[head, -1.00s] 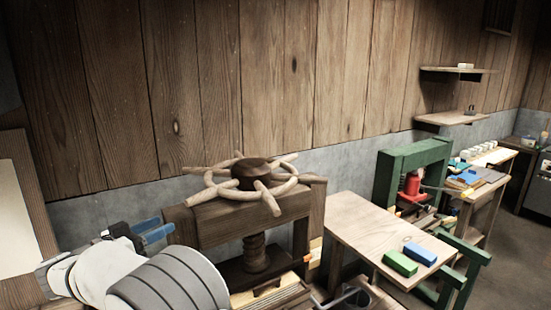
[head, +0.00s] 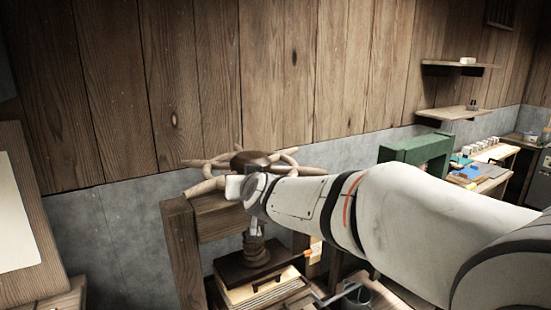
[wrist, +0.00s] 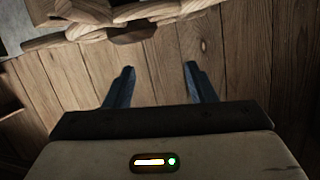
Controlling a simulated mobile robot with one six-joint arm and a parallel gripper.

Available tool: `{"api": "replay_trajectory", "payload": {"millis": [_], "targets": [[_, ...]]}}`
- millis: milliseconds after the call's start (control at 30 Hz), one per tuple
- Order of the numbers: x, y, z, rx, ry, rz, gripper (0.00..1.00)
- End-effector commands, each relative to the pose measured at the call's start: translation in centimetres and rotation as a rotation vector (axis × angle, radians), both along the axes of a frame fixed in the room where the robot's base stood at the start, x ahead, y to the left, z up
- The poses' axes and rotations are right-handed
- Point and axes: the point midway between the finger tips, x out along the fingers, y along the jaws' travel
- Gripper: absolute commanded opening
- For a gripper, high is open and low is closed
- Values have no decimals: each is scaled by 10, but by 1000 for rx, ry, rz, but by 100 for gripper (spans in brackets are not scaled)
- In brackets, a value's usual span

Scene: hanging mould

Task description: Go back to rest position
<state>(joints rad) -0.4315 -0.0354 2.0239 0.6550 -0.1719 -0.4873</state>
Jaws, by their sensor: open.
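My gripper shows in the wrist view (wrist: 158,85), its two blue fingers apart with nothing between them. Behind the fingers are the wooden wall planks. In the head view my white arm reaches in from the right, and its end is in front of the wooden press (head: 180,240), close to the spoked press wheel (head: 205,186). The fingers are hidden in the head view. The wheel's pale wooden spokes also show along the top of the wrist view (wrist: 165,10). I cannot tell whether the arm touches the wheel.
A green press frame (head: 415,150) stands to the right, partly behind my arm. Two wall shelves (head: 455,68) are above it. A bench with small items (head: 490,180) is at the far right. My arm hides most of the near table.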

Motion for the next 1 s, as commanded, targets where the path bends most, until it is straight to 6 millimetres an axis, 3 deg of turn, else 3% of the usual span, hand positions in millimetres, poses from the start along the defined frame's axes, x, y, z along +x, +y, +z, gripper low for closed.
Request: {"api": "replay_trajectory", "payload": {"millis": [33,167,300,400,533,700,1000], "targets": [[-20,-25,-14,-20,68,16,50],[-82,-78,-59,-80,289,47,50],[-156,-136,-110,-152,540,3,50],[-207,-171,-140,-196,698,-57,50],[-257,-203,-166,-235,852,-135,50],[-290,-219,-181,-260,950,-193,50],[-292,-220,-181,-263,956,-197,50]]}}
